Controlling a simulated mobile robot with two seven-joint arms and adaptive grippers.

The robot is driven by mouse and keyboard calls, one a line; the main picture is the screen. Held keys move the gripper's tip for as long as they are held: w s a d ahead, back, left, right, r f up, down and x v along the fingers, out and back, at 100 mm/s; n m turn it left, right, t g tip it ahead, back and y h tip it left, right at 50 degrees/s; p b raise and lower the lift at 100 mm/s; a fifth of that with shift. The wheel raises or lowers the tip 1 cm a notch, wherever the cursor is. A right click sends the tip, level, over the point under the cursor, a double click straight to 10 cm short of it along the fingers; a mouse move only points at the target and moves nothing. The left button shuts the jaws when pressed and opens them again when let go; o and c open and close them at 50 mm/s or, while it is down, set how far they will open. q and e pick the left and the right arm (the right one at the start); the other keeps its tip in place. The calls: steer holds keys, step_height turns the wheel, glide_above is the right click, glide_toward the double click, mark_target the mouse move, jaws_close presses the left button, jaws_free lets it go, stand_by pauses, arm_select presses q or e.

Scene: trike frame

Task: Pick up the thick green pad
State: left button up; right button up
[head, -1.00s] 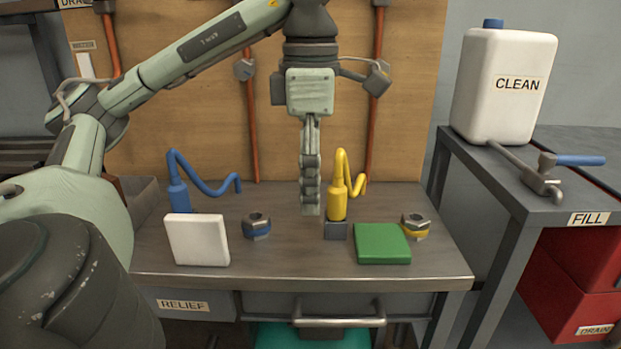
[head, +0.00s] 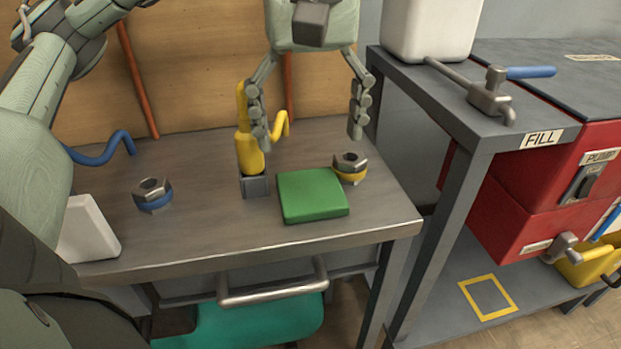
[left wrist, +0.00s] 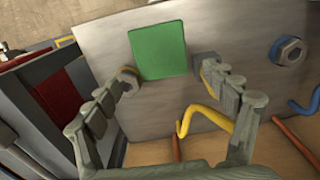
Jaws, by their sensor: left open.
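The thick green pad (head: 311,194) lies flat on the metal workbench, near its front right edge. It also shows in the left wrist view (left wrist: 158,50), ahead of and between my fingers. My left gripper (head: 308,132) is open and empty, above and behind the pad, with its two fingers spread wide. In the left wrist view the gripper (left wrist: 160,108) has one finger on each side, apart from the pad. My right gripper is not in view.
A yellow tool (head: 249,153) stands in a grey block left of the pad. A nut with a yellow band (head: 350,168) sits close behind its right corner. A blue-banded nut (head: 152,194) and a white pad (head: 88,230) lie left. The bench around (head: 215,215) is bare.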

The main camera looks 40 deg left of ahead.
mark_target(310, 188)
arm_select(q)
steer(key=f, duration=0.7)
steer(key=shift+s+d+f, duration=0.1)
steer(key=shift+s+f, duration=0.1)
steer(key=shift+f, duration=0.1)
steer(key=shift+c, duration=0.4)
steer(key=c, duration=0.7)
